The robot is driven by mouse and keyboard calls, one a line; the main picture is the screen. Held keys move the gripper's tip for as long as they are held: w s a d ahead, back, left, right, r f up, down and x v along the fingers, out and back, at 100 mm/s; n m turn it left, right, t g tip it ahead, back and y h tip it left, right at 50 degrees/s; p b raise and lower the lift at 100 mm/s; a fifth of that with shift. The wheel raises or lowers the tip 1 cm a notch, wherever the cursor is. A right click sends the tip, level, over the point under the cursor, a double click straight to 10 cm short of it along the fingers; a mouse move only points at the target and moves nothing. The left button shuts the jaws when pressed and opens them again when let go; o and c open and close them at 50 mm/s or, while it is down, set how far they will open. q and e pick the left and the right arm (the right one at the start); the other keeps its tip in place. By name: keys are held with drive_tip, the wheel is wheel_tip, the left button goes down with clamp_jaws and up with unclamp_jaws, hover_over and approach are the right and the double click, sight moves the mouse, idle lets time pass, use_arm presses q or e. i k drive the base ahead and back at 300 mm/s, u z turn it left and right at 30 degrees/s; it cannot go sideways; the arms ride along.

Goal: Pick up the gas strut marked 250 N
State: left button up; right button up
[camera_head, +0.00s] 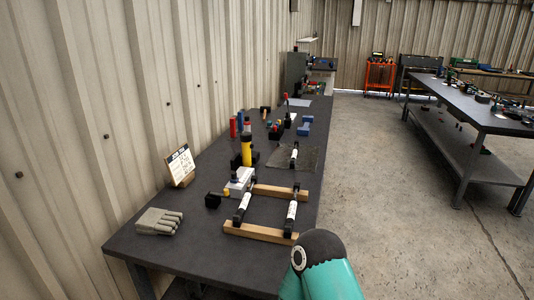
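Two black struts with white labels lie across a pair of wooden rails on the dark workbench (150,245): a left strut (242,207) and a right strut (291,212). The far rail (275,191) and the near rail (255,232) are apart and roughly parallel. A third similar strut (294,155) lies on a dark grey cloth (309,160) farther back. The labels are too small to read, so I cannot tell which strut is marked 250 N. Neither of my grippers shows; only a teal and black link of my arm appears at bottom centre-right.
Grey gloves (159,221) and a printed card on a stand (181,166) are at the bench's left. Open floor lies right.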

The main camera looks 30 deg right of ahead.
sight(295, 152)
drive_tip(key=u, duration=0.05)
drive_tip(key=i, duration=0.2)
drive_tip(key=z, duration=2.5)
drive_tip(key=i, duration=6.25)
drive_tip(key=u, duration=0.2)
